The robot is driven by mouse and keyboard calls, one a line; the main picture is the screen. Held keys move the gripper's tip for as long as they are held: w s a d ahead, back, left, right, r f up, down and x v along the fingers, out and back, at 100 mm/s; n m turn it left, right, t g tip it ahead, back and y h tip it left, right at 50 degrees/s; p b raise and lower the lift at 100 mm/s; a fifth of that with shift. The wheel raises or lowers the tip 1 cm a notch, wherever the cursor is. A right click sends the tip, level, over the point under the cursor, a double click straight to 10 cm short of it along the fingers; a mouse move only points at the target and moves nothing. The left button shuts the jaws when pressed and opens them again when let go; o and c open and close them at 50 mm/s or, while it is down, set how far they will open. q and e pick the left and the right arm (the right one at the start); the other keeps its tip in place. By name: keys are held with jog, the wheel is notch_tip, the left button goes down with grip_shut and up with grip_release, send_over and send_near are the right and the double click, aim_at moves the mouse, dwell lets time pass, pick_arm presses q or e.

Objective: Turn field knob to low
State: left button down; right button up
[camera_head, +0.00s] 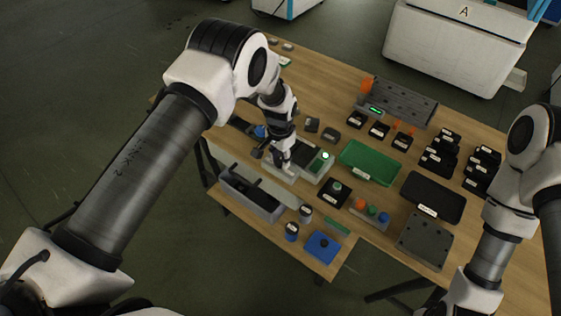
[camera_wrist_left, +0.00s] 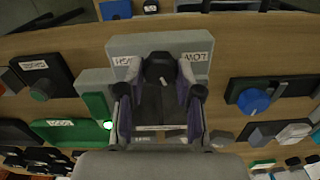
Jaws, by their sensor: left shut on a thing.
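The grey control block (camera_wrist_left: 160,42) has two white labels, which appear upside down in the left wrist view. One seems to read HIGH (camera_wrist_left: 125,60) and the other LOW (camera_wrist_left: 194,56). My left gripper (camera_wrist_left: 160,92) is at this block, shut on the field knob; the dark knob (camera_wrist_left: 160,66) is mostly hidden between the fingers. In the head view, my left gripper (camera_head: 280,158) reaches down to the table, hiding the knob. A green lamp (camera_head: 325,155) is lit beside it. I cannot tell which label the knob points to. My right gripper is out of view.
A green tray (camera_head: 369,163), a black tray (camera_head: 433,197) and a grey plate (camera_head: 424,240) lie to the right. A grey bin (camera_head: 252,195) and a blue block (camera_head: 322,246) are near the front. A blue knob (camera_wrist_left: 253,101) sits close by in the wrist view.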

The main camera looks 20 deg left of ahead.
aim_at(280, 160)
pick_arm(q)
jog(key=n+b, duration=0.1)
jog(key=n, duration=0.1)
jog(key=n+b, duration=0.1)
jog(key=shift+f+n, duration=0.2)
jog(key=shift+n, duration=0.2)
jog(key=shift+r+n+b, duration=0.15)
jog(key=shift+n+b, duration=0.75)
jog(key=shift+n, duration=1)
jog(key=c, duration=0.8)
grip_release()
jog(key=shift+o, duration=0.2)
jog(key=shift+r, duration=0.1)
notch_tip(280, 160, up, 12)
